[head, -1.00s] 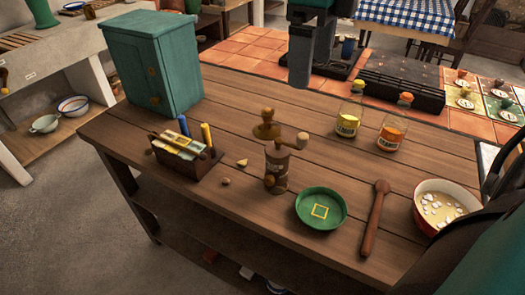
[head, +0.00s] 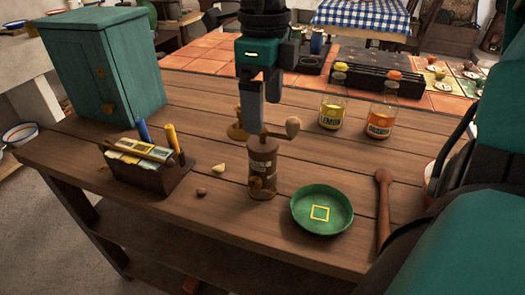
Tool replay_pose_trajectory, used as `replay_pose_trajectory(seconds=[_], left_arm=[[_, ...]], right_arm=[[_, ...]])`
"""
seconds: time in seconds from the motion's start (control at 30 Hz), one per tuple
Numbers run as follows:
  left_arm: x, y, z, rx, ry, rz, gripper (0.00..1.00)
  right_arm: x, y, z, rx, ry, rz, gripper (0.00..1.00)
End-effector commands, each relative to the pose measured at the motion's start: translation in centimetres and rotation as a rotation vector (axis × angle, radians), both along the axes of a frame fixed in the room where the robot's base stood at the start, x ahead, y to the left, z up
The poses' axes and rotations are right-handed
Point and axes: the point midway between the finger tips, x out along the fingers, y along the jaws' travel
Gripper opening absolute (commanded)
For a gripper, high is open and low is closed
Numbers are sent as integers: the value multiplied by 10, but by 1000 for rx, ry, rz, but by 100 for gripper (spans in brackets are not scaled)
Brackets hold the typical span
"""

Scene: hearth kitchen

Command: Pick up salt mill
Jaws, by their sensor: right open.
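A wooden mill (head: 262,168) with a side crank and round knob stands upright on the wooden table; I take it for the salt mill, though I cannot read its label. My right gripper (head: 262,114) points down, open, just above and behind the mill's top in the picture. I cannot tell whether it touches the crank. A brass object (head: 238,132) stands behind the mill, partly hidden by my gripper. My left gripper is not in view.
A green dish (head: 321,209) and a wooden pestle-like tool (head: 383,212) lie right of the mill. Lemon (head: 332,112) and orange-topped (head: 380,120) bottles stand behind. A small wooden box (head: 150,178) and a teal cabinet (head: 105,75) are left.

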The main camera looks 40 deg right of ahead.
Motion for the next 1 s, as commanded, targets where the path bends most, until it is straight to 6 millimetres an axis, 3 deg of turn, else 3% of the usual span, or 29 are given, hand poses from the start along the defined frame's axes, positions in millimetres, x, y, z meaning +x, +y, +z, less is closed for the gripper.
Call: replay_pose_trajectory(seconds=[0.6, 0.87, 1.0], left_arm=[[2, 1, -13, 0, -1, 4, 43], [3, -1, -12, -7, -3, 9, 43], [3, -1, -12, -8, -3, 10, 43]], right_arm=[[5, -2, -71, 1, 0, 1, 93], [5, -2, -73, 1, -2, 0, 93], [5, -2, -73, 1, -2, 0, 81]])
